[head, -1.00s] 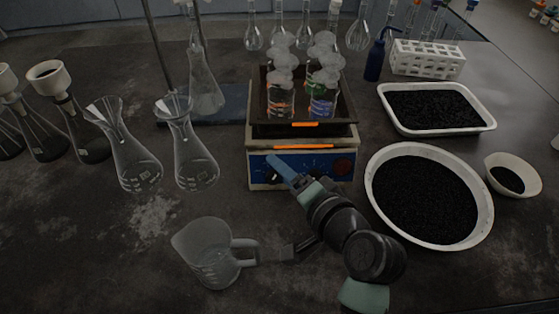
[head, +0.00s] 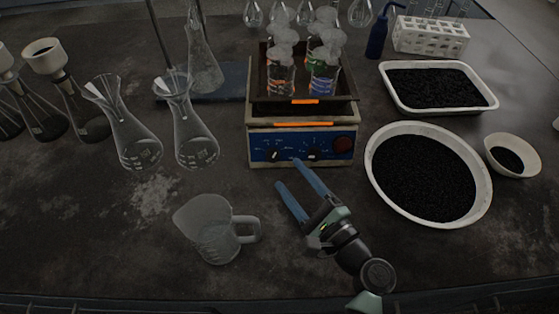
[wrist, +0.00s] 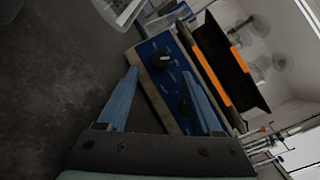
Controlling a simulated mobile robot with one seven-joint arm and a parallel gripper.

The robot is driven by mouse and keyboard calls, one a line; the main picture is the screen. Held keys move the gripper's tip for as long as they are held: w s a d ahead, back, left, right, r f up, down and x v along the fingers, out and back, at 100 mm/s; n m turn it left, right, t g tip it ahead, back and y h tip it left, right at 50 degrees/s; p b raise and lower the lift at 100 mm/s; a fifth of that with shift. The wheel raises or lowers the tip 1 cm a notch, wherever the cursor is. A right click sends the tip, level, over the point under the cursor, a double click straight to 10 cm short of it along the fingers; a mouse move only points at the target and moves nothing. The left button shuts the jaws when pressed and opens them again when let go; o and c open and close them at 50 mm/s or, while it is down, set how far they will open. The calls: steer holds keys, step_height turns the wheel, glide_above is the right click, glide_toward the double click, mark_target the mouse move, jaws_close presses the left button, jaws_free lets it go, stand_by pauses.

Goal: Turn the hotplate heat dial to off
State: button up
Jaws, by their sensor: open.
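The hotplate (head: 255,118) stands mid-table with a blue front panel (head: 290,144). The panel carries a dark left dial (head: 273,155), a dark middle dial (head: 312,155) and a dark red round knob (head: 343,146) at the right. I cannot tell which one is the heat dial, or read the settings. My gripper (head: 288,174) is open and empty in front of the panel, its blue fingers apart and pointing at it. In the wrist view, one black dial (wrist: 160,61) shows beyond the gap between the fingertips; the right finger partly covers another dark dial.
Several steaming beakers (head: 324,78) stand on the hotplate's dark top. A clear jug (head: 208,232) stands left of my gripper, and glass flasks (head: 195,140) are behind it. A round basin (head: 478,205) of black grains is on the right.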

mark_target(276, 159)
steer(key=x, duration=0.5)
steer(key=shift+w+a, duration=0.1)
steer(key=shift+w, duration=0.05)
jaws_close()
